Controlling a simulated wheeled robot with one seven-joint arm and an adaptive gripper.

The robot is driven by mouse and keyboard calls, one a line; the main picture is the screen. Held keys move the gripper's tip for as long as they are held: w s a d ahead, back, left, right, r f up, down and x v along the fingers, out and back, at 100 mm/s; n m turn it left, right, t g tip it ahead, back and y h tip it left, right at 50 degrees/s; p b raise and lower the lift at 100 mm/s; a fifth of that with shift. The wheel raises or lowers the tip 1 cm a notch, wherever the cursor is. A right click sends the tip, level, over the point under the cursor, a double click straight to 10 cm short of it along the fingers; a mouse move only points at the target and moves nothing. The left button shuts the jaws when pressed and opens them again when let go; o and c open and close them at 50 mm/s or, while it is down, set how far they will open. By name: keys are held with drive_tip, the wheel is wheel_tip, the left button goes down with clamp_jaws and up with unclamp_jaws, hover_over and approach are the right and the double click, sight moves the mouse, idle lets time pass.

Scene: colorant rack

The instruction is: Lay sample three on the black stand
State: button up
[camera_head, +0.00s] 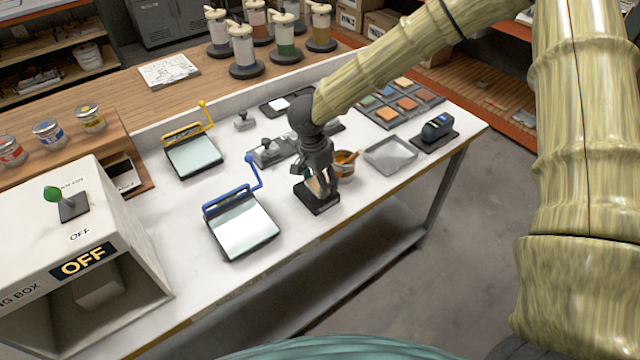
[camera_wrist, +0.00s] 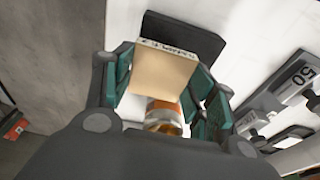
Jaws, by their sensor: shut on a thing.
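My gripper (camera_head: 314,182) is over the front part of the white bench, pointing down. In the wrist view my gripper (camera_wrist: 163,78) is shut on a flat tan sample (camera_wrist: 160,72), with a green finger on each side. The sample's top edge carries a white label whose small print I cannot read. The black stand (camera_wrist: 205,38) shows just behind and beyond the sample. In the head view the black stand (camera_head: 322,207) lies directly under my fingers, and the sample is mostly hidden. I cannot tell whether the sample touches the stand.
An orange-filled tin (camera_head: 345,168) stands right beside my gripper; it also shows in the wrist view (camera_wrist: 164,112). A grey tray (camera_head: 391,155) is to the right. A blue-handled panel (camera_head: 241,228) is to the left. Grey weights (camera_head: 268,152) sit behind.

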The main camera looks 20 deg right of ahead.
sight(314, 187)
drive_tip(key=shift+f+p, duration=0.45)
drive_tip(key=shift+f, duration=0.95)
drive_tip(key=o, duration=1)
drive_tip(key=shift+f, duration=0.1)
wheel_tip(314, 187, up, 12)
drive_tip(key=a+b, duration=0.1)
drive_tip(key=b, duration=0.1)
drive_tip(key=shift+s+a+b, duration=0.35)
